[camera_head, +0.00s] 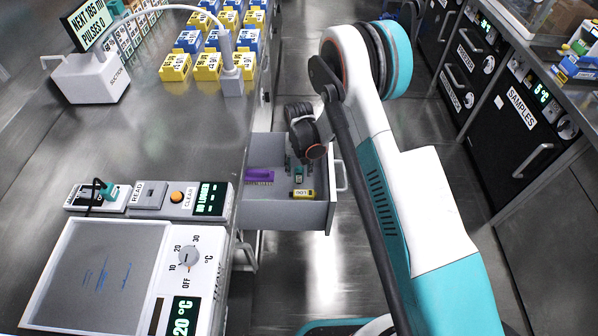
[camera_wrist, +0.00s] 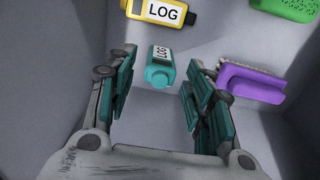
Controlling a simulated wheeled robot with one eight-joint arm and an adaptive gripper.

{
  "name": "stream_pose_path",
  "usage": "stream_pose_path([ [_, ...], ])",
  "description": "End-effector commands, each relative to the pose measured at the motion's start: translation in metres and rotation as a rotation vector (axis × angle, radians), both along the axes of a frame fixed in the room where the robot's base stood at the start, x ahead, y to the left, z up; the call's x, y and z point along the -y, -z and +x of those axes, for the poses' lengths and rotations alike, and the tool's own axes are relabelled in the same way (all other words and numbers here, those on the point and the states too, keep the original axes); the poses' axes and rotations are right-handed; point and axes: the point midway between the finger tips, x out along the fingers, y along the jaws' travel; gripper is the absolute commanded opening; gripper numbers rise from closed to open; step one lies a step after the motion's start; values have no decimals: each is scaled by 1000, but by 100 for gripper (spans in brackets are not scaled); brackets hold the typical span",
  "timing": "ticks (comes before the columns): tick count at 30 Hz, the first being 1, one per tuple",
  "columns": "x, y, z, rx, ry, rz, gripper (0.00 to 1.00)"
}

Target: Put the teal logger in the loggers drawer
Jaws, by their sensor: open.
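The teal logger (camera_wrist: 160,68), with a white LOG label, is inside the open drawer (camera_head: 288,214). In the head view it (camera_head: 299,175) shows small beneath my gripper. In the wrist view it lies between the far ends of my gripper's fingers (camera_wrist: 162,92), with a gap on each side. My gripper is open, holds nothing, and points down into the drawer. A yellow logger (camera_wrist: 160,11) lies in the same drawer, and it also shows in the head view (camera_head: 302,194). The drawer's own label is not visible.
A purple brush (camera_wrist: 251,84) and a green item (camera_wrist: 288,8) are also in the drawer. The drawer's walls stand close around my gripper. The bench left of it carries a reader with a NO LOGGER display (camera_head: 210,198) and a temperature plate (camera_head: 95,275).

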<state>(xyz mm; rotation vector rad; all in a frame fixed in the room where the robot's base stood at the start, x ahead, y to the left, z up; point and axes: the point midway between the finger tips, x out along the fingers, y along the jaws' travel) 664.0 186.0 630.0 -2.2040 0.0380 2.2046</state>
Motion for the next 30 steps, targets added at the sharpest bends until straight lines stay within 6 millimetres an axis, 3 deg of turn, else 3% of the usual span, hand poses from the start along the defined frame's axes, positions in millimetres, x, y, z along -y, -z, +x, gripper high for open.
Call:
stream_pose_path([
  [3,0,-28,0,0,0,0,48],
  [9,0,-55,0,0,0,0,48],
  [19,0,-66,0,1,0,0,48],
  [22,4,-80,1,10,0,3,48],
  [26,14,-120,1,41,-1,11,48],
  [30,31,-179,-4,88,-3,22,48],
])
